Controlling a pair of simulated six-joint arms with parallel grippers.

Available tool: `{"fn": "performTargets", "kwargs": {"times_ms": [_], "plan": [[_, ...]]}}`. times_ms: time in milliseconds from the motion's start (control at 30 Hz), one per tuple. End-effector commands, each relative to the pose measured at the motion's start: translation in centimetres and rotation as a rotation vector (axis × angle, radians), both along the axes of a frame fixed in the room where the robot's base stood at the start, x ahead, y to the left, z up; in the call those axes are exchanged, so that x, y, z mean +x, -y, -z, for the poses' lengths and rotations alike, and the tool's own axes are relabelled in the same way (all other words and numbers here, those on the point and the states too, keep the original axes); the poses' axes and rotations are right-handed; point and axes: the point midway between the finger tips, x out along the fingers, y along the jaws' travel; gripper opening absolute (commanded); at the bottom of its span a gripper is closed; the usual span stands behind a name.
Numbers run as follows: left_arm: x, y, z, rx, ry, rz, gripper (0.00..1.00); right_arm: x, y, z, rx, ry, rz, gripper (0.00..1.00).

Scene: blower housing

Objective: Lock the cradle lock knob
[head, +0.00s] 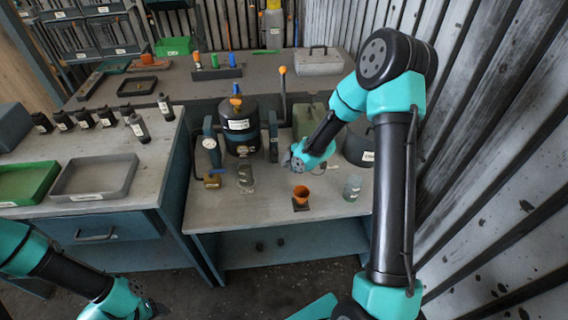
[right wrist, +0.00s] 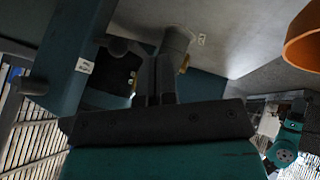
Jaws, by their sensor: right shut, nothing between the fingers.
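The black blower housing (head: 240,125) stands upright between the blue posts of its cradle (head: 273,137) on the workbench. I cannot make out for sure which part is the cradle lock knob. My right gripper (head: 288,159) is just right of the right cradle post, shut and empty. Its closed fingers (right wrist: 157,80) also show in the right wrist view, with a labelled blue post (right wrist: 72,50) to their left and a grey cylindrical part (right wrist: 177,42) behind them. My left gripper (head: 153,309) is at the bottom edge, partly cut off, far from the cradle.
An orange cup (head: 301,191) and a clear jar (head: 352,187) stand near the bench's front right. A tall orange-tipped lever (head: 283,88) rises behind the cradle.

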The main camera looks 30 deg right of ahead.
Motion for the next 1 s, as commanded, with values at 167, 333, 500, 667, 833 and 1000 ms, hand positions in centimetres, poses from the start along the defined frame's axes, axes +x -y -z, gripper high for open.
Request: {"fn": "performTargets", "kwargs": {"times_ms": [167, 333, 500, 667, 833, 1000], "plan": [[0.0, 0.0, 0.0, 0.000, 0.000, 0.000, 0.54, -1.7, 1.0, -2.3, 0.000, 0.000, 0.002, 0.00], [0.0, 0.0, 0.0, 0.000, 0.000, 0.000, 0.54, -3.0, 1.7, -4.0, 0.000, -0.001, 0.001, 0.00], [0.0, 0.0, 0.0, 0.000, 0.000, 0.000, 0.54, -3.6, 2.0, -4.8, 0.000, -0.002, 0.002, 0.00], [0.0, 0.0, 0.0, 0.000, 0.000, 0.000, 0.54, -3.7, 2.0, -4.9, 0.001, -0.001, 0.000, 0.00], [0.0, 0.0, 0.0, 0.000, 0.000, 0.000, 0.54, -3.7, 2.0, -4.9, 0.001, -0.001, 0.000, 0.00], [0.0, 0.0, 0.0, 0.000, 0.000, 0.000, 0.54, -3.7, 2.0, -4.9, 0.000, -0.002, 0.001, 0.00]]}}
